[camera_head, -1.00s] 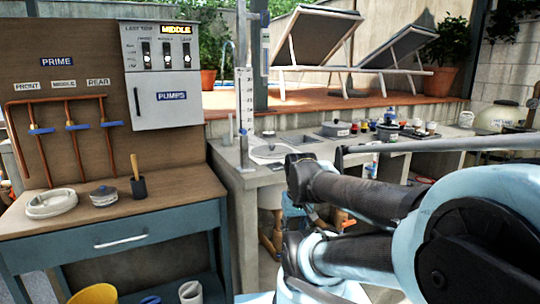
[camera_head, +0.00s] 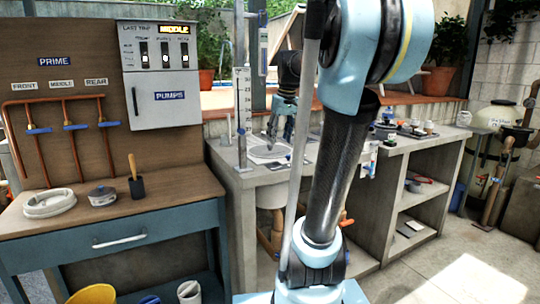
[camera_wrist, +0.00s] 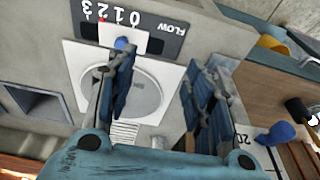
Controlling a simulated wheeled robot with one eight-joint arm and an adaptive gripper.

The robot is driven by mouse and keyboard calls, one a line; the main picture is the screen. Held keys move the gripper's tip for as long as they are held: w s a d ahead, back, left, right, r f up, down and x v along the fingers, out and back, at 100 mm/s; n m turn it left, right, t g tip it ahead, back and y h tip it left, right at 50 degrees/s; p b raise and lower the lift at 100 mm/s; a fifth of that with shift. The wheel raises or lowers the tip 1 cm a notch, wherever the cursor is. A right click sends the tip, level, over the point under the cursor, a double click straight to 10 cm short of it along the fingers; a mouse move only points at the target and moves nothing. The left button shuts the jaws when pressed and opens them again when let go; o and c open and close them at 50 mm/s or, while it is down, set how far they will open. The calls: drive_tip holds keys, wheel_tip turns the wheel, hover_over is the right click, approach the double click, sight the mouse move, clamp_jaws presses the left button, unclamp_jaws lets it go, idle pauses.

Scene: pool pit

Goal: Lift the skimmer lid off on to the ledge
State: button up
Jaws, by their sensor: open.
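The skimmer lid (camera_wrist: 145,92) is a round grey disc set in a white square frame (camera_wrist: 82,60) on the concrete counter, seen in the wrist view. Part of it is hidden behind one finger. In the head view the white frame (camera_head: 268,152) lies near the counter's left end. My gripper (camera_head: 278,133) is above it, pointing down. In the wrist view my gripper (camera_wrist: 163,95) has its two fingers wide apart, with nothing between them; one finger overlaps the lid and the other is beyond the frame's right side. I cannot tell whether either touches.
A flow dial plate (camera_wrist: 165,32) with a blue knob (camera_wrist: 122,44) adjoins the frame. A gauge post (camera_head: 243,115) stands close left of my gripper. The wooden bench (camera_head: 100,205) is further left.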

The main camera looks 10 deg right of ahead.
drive_tip(key=w+d+r+n, duration=0.1)
drive_tip(key=w+r, duration=0.3)
drive_tip(key=w, duration=0.3)
drive_tip(key=w+d+r+n, duration=0.1)
drive_tip(key=w+r, duration=0.3)
drive_tip(key=w, duration=0.3)
hover_over(270, 149)
drive_tip(key=d, duration=0.1)
drive_tip(key=f, duration=1.1)
drive_tip(key=shift+s+d+f, duration=0.15)
drive_tip(key=shift+s+f, duration=0.05)
drive_tip(key=shift+a+x, duration=0.2)
drive_tip(key=shift+x, duration=2.45)
clamp_jaws()
